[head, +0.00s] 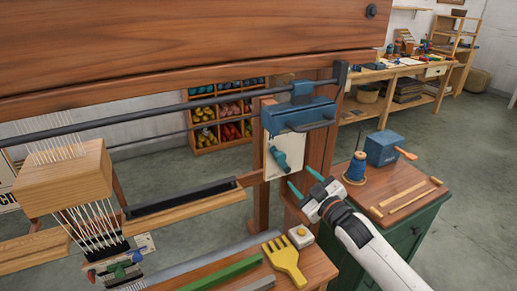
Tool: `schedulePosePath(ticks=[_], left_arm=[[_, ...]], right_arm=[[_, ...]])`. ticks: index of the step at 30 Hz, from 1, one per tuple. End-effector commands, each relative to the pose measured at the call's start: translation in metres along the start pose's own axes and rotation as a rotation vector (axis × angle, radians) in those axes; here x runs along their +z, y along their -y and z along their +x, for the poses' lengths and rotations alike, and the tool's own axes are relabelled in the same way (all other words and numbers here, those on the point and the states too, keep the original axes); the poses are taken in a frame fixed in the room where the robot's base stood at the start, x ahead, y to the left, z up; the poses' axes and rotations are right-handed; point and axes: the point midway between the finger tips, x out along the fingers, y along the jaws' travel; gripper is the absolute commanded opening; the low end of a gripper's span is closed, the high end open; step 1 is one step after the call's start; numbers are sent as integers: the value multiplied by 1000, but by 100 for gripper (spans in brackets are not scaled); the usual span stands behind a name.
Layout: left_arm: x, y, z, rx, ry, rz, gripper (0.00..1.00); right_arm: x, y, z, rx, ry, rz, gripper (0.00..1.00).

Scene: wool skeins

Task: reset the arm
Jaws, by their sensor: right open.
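My right arm (372,250) reaches in from the lower right. My right gripper (304,182) is open, with its two teal fingertips apart and nothing seen between them. It is beside the loom's right post, in front of and below a white panel (285,160) with a teal handle on it. The green cabinet's top lies to its right. My left gripper is not in view.
A wooden loom (200,205) fills the left and middle. A yellow comb (285,262) lies on a front bench. A blue spool (356,168), a blue box (384,148) and wooden sticks (404,194) are on the green cabinet (410,238). Open floor (470,180) lies right.

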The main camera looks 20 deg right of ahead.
Motion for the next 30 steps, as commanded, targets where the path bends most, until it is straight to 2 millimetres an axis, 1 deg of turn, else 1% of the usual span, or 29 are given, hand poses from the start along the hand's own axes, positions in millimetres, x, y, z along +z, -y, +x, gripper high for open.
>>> schedulePosePath(ticks=[3,5,8,11,12,13,15,18,21,24,30], left_arm=[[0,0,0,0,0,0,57],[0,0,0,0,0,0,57],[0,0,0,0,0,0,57],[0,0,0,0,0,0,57],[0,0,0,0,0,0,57],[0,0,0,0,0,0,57],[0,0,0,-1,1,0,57],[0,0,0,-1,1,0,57],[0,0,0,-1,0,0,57],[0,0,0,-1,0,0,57],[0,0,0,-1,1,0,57]], right_arm=[[-1,-2,0,2,-5,2,52],[-5,-8,-4,11,-27,11,52],[-23,-37,-18,46,-122,48,52],[-50,-84,-52,107,-299,111,52],[-61,-104,-70,134,-384,139,52],[-68,-118,-85,155,-447,159,52],[-80,-145,-118,195,-578,199,52],[-89,-172,-157,240,-727,240,52],[-93,-190,-190,275,-844,272,52],[-95,-204,-221,305,-949,300,52],[-90,-224,-275,357,-1126,350,52]])
